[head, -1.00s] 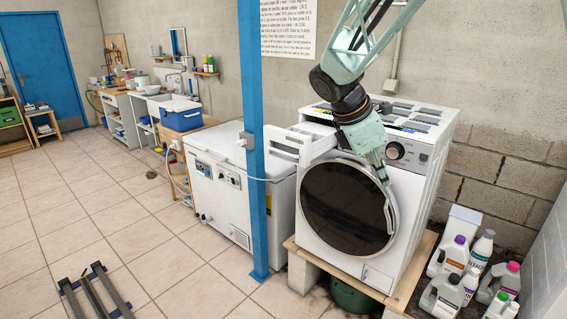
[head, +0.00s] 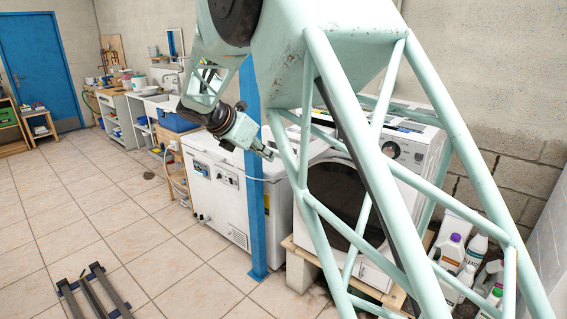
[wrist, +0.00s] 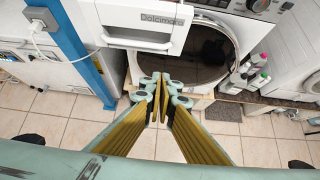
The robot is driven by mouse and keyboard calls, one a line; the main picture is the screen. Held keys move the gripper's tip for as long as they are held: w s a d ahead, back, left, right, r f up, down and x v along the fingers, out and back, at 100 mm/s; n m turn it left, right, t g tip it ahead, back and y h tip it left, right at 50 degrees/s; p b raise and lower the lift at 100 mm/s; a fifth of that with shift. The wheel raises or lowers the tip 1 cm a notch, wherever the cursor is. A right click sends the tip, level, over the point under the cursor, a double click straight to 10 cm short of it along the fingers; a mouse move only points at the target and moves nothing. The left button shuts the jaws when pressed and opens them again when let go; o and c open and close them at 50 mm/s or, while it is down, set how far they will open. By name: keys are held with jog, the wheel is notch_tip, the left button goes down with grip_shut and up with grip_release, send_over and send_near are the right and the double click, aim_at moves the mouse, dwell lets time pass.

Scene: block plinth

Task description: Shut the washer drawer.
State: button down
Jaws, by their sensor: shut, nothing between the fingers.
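The washer (head: 422,148) stands at the right in the head view, mostly behind my arm's lattice. Its drawer (wrist: 150,22) shows at the top of the wrist view as a white front with lettering and a handle slot. The drawer sticks out from the washer (wrist: 236,32), above and left of the dark round door (wrist: 195,50). My gripper (wrist: 160,77) is shut and empty, in front of the drawer and below it in the wrist picture, apart from it. In the head view my gripper (head: 270,154) is in front of the blue post, left of the washer.
A blue post (head: 257,205) with a socket and cable (wrist: 75,60) stands left of the drawer. A white chest freezer (head: 212,180) is behind the post. Bottles (head: 452,252) stand right of the washer. The tiled floor at the left is mostly clear.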

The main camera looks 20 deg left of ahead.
jog(key=shift+a, duration=0.25)
jog(key=w+r+b+x, duration=0.1)
jog(key=r+b+x, duration=0.1)
jog(key=x, duration=1.1)
jog(key=shift+w+d, duration=0.3)
jog(key=shift+w, duration=0.05)
jog(key=shift+w, duration=0.1)
dwell(0.5)
